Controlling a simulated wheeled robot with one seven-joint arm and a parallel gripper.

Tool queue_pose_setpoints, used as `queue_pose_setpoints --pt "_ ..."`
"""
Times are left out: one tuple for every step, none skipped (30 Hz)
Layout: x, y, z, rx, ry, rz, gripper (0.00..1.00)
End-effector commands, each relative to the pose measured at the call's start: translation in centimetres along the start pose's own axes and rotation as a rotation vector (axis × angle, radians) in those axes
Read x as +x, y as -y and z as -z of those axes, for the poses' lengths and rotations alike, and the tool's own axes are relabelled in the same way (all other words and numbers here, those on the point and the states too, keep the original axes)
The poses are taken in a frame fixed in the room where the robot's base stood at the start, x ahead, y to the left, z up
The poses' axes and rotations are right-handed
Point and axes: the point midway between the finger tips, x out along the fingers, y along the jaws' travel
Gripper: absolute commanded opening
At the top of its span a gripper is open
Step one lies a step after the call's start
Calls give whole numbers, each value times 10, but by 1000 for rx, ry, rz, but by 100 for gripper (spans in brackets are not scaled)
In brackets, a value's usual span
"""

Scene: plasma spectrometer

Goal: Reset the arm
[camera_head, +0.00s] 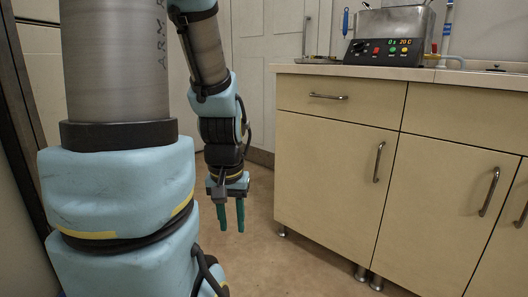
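My gripper (231,216) hangs at the end of my arm, left of centre in the head view, pointing down in front of the floor. Its two green fingers are apart with a gap between them. Nothing shows between the fingers. My light-blue and grey arm links fill the left part of the view and hide what is behind them. The gripper is to the left of the cabinet and appears clear of it.
A beige cabinet (335,185) with metal handles stands at the right. On its counter (460,78) is a metal device with a black control panel (388,51) and lit display. Bare floor (290,270) lies left of the cabinet. Pale doors (268,60) stand behind.

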Motion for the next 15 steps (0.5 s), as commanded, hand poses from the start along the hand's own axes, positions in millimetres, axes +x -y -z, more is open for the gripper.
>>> queue_pose_setpoints --pt "-28 -2 9 -2 -13 -3 35" --pt "-36 -2 11 -3 -14 -3 35" --pt "-46 -2 12 -4 -14 -3 35" --pt "-53 -2 13 -4 -14 -3 35" --pt "-61 -2 14 -5 -15 -3 35" --pt "-72 -2 16 -5 -15 -4 35" --pt "-81 -2 17 -5 -15 -4 35" --pt "-90 -3 18 -6 -16 -4 35" --pt "-103 -3 20 -6 -16 -4 35" --pt "-112 -3 21 -6 -16 -4 35" --pt "-122 -3 22 -6 -16 -4 35" --pt "-134 -3 24 -7 -16 -4 35" --pt "-143 -3 25 -7 -17 -4 35" --pt "-152 -3 26 -7 -17 -4 35" --pt "-164 -3 28 -7 -17 -4 35"
